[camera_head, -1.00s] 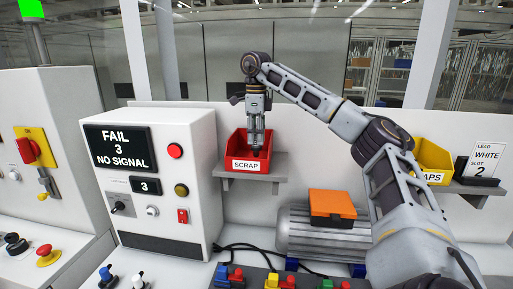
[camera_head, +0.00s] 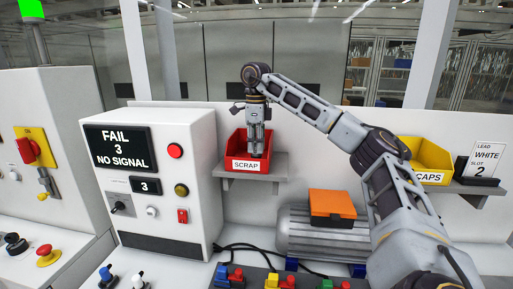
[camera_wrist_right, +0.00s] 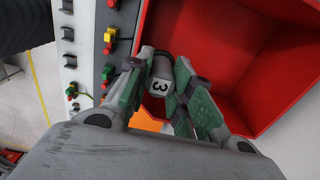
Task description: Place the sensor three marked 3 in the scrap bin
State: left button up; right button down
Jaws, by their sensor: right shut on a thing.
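My right gripper (camera_head: 257,152) points down into the red scrap bin (camera_head: 249,165), which has a SCRAP label on its front. In the head view, the fingers and the bin's front wall hide the sensor. My left gripper is out of view.
The bin sits on a grey wall shelf (camera_head: 250,175). A tester (camera_head: 170,190) reading "FAIL 3 NO SIGNAL" stands left of it. A motor with an orange box (camera_head: 331,204) is below right. A yellow caps bin (camera_head: 430,158) is at right.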

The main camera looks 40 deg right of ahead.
jog(key=shift+d+f, duration=0.1)
jog(key=shift+f, duration=0.4)
jog(key=shift+f, duration=0.1)
jog(key=c, duration=1.3)
grip_release()
jog(key=shift+o, duration=0.2)
jog(key=shift+r, duration=0.4)
notch_tip(320, 180, up, 11)
jog(key=shift+r, duration=0.2)
dwell(0.6)
dwell(0.5)
